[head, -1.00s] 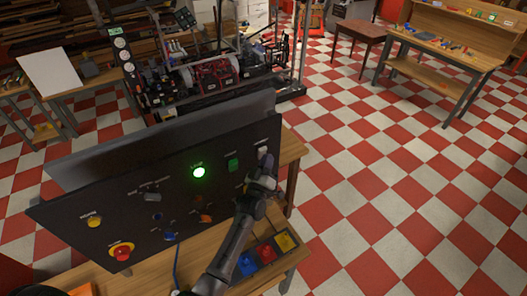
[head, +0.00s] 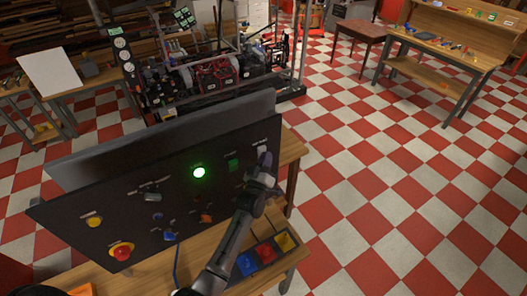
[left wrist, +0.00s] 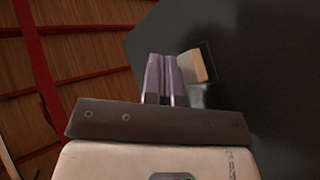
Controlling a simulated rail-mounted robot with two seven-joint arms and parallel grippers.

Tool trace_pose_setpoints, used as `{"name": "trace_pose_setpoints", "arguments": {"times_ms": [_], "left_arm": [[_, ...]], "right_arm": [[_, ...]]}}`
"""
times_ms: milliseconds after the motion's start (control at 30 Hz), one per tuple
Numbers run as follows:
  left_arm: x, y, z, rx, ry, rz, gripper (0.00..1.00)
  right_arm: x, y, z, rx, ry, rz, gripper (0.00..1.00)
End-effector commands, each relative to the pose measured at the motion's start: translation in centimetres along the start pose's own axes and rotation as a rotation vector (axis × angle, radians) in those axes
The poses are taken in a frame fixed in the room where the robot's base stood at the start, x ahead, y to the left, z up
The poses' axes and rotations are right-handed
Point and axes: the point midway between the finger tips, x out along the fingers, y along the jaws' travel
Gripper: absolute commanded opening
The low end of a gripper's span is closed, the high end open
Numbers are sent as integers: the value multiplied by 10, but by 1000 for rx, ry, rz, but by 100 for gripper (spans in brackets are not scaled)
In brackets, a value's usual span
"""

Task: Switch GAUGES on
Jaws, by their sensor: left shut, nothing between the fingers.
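The black control panel (head: 110,205) stands tilted on a wooden bench. It carries a lit green lamp (head: 199,172), a green switch (head: 233,164), an orange switch (head: 206,217) and other controls. Its labels are too small to read, so I cannot tell which control is GAUGES. My left gripper (head: 264,159) is at the panel's upper right, over a pale control (head: 262,150) that it partly hides. In the left wrist view, its fingers (left wrist: 161,72) are shut with nothing between them. A tan rocker-like piece (left wrist: 195,66) shows just right of the fingertips; contact is unclear. My right gripper is not seen.
A red mushroom button (head: 122,252) and a yellow button (head: 94,221) are on the panel's left. Blue, red and yellow trays (head: 264,254) lie on the bench below my left arm. Checkered floor (head: 400,200) is open to the right.

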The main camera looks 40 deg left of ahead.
Motion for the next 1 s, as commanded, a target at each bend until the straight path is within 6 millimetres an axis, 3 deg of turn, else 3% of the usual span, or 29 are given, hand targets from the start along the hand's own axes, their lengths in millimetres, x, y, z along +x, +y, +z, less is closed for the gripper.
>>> {"name": "trace_pose_setpoints", "arguments": {"times_ms": [1000], "left_arm": [[-12, 9, 9, 1, 0, 0, 0]], "right_arm": [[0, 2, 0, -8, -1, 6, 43]]}}
